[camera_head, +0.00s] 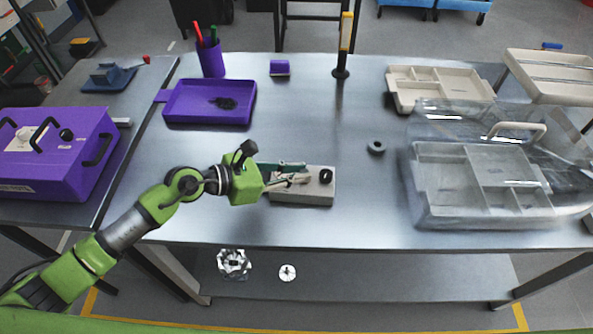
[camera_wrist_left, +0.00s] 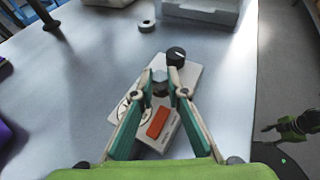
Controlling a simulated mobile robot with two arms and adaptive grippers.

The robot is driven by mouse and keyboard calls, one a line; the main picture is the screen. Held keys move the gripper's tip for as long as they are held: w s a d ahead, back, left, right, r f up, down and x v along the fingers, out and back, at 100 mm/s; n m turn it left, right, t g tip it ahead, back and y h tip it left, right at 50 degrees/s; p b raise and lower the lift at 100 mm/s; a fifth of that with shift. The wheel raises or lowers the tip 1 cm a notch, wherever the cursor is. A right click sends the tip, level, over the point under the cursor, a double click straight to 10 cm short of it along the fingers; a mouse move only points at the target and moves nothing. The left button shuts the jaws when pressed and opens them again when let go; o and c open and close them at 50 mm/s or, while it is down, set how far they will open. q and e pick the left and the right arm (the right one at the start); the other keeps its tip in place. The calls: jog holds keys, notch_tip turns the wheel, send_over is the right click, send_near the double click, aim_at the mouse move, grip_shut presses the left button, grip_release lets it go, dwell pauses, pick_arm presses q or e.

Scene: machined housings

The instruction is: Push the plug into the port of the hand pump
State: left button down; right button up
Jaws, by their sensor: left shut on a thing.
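The hand pump, a flat off-white block (camera_head: 301,197), lies on the steel table in the middle of the head view. In the left wrist view, the block (camera_wrist_left: 189,78) carries a black round knob (camera_wrist_left: 176,56), a red rectangle and a round printed mark. My left gripper (camera_head: 304,178) reaches over the block from the left. In the left wrist view, its fingertips (camera_wrist_left: 161,93) are shut on a small grey cylindrical plug (camera_wrist_left: 160,77), just short of the knob. The port is not clearly visible, and I cannot tell whether the plug touches the block.
A purple tray (camera_head: 167,112) and purple pen cup (camera_head: 212,62) stand at the back left. A dark ring (camera_head: 376,147) lies right of the pump. A clear-covered compartment box (camera_head: 428,214) fills the right side. The table between pump and front edge is clear.

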pick_arm(q)
jog(key=shift+f+b, duration=0.4)
jog(key=shift+f, duration=0.2)
dwell(0.4)
jog(key=shift+f, duration=0.1)
dwell(0.3)
jog(key=c, duration=1.9)
grip_release()
jog(key=v, duration=1.2)
